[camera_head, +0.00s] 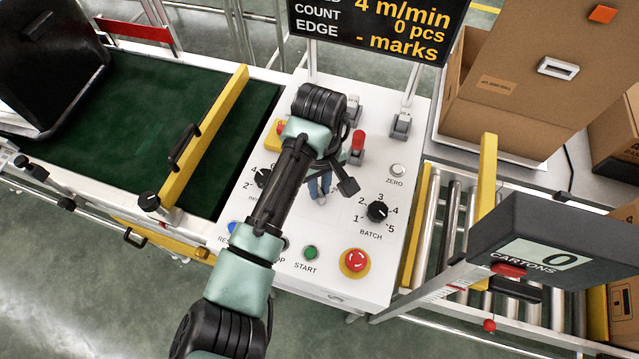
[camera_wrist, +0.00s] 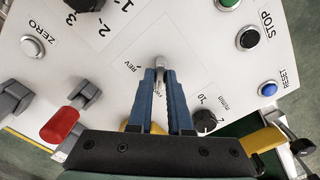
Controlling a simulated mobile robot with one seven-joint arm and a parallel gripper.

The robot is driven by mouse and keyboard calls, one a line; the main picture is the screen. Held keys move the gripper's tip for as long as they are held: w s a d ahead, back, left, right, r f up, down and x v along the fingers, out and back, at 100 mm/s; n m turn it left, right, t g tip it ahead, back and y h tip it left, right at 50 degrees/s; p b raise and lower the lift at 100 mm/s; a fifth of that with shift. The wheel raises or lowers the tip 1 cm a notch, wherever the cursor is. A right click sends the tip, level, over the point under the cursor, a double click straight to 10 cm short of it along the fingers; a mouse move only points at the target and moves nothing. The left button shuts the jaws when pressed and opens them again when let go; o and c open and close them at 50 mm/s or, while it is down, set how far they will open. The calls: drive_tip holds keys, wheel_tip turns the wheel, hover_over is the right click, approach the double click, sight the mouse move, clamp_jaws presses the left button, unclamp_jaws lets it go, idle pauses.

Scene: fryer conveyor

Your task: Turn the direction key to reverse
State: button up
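The direction key (camera_wrist: 159,63) is a small grey metal key on the white control panel, seen in the wrist view. A REV label is to its left, and lettering, probably FWD, shows partly between my fingers. My gripper (camera_wrist: 160,75) has its two blue fingers pointing at the panel, close together, one on each side of the key at their tips. A narrow gap shows between them. I cannot tell whether they press on the key. In the head view my gripper (camera_head: 319,188) is low over the panel, and my arm hides part of it.
A red-handled lever (camera_wrist: 60,124) and ZERO button (camera_wrist: 32,46) are to the left in the wrist view. The BATCH dial (camera_head: 377,211), START button (camera_head: 310,252) and red stop button (camera_head: 355,262) are nearby. A green belt (camera_head: 130,120) and roller conveyor (camera_head: 450,230) flank the panel.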

drive_tip(key=shift+r+p, duration=0.15)
drive_tip(key=shift+p, duration=0.3)
clamp_jaws()
drive_tip(key=shift+m+p, duration=0.4)
drive_tip(key=m+p, duration=0.1)
drive_tip(key=p, duration=0.2)
drive_tip(key=shift+r+m, duration=0.15)
drive_tip(key=shift+m, duration=0.25)
drive_tip(key=m+p, duration=0.3)
drive_tip(key=m, duration=0.2)
drive_tip(key=shift+f, duration=0.2)
drive_tip(key=m+p, duration=0.1)
drive_tip(key=m, duration=0.5)
drive_tip(key=shift+p, duration=0.3)
drive_tip(key=shift+m+p, duration=0.5)
drive_tip(key=shift+m, duration=1.7)
drive_tip(key=shift+w, duration=0.1)
drive_tip(key=o, duration=0.7)
unclamp_jaws()
drive_tip(key=shift+o, duration=0.2)
